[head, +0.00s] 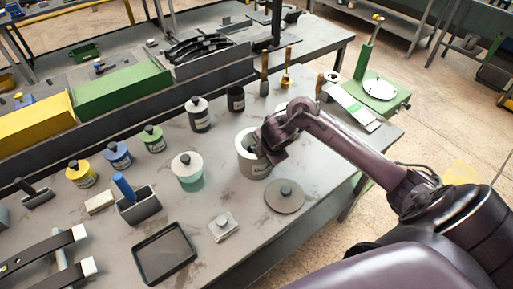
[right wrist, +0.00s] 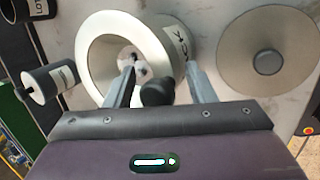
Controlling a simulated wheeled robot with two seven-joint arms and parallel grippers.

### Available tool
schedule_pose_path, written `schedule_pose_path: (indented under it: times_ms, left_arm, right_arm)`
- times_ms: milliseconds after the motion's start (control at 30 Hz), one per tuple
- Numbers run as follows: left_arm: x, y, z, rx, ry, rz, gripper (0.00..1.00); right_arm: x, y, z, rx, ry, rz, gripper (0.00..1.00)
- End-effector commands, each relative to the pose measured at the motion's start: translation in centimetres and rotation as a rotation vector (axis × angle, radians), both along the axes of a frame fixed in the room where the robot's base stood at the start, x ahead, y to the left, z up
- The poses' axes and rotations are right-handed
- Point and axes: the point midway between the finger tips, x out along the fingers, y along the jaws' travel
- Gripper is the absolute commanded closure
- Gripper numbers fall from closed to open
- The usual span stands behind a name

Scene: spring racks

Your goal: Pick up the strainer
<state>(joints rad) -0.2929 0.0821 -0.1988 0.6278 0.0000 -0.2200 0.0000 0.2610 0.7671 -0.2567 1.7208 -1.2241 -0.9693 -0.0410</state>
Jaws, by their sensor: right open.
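A light-coloured pot (head: 252,166) with dark lettering stands on the grey bench, its lid off. In the right wrist view the pot (right wrist: 97,42) shows its open mouth, with a small pale piece with dark spots (right wrist: 133,62) inside. I cannot tell for sure whether this is the strainer. My right gripper (head: 268,148) is over the pot's right side. In the right wrist view its fingers (right wrist: 160,78) are apart, with a round black knob (right wrist: 157,92) between them. What the knob belongs to is hidden. My left gripper is not in view.
A round lid (head: 285,196) with a knob lies right of the pot. A pale green jar (head: 188,172) stands left, a dark bottle (head: 198,114) behind. A black tray (head: 164,253) and a small block (head: 222,227) lie in front. A green stand (head: 377,90) is at the far right.

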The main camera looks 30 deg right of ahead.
Motion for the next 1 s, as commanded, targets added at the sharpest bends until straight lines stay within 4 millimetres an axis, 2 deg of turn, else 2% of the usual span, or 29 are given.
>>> schedule_pose_path:
  times_ms: [100,467,767,867,1000]
  left_arm:
    - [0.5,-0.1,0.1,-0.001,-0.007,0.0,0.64]
    - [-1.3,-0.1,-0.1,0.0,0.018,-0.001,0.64]
    - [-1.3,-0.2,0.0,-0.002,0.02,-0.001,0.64]
    - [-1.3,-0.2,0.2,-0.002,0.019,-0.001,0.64]
    - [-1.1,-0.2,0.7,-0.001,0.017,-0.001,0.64]
  right_arm:
    - [0.0,0.0,0.0,0.0,0.0,0.0,0.51]
    - [0.0,0.0,0.1,0.001,-0.001,-0.002,0.98]
    - [0.1,0.0,0.4,0.001,-0.004,-0.002,1.0]
    - [0.2,0.0,1.0,0.002,-0.006,-0.003,1.0]
    - [0.2,0.0,2.7,0.001,-0.008,-0.002,1.0]
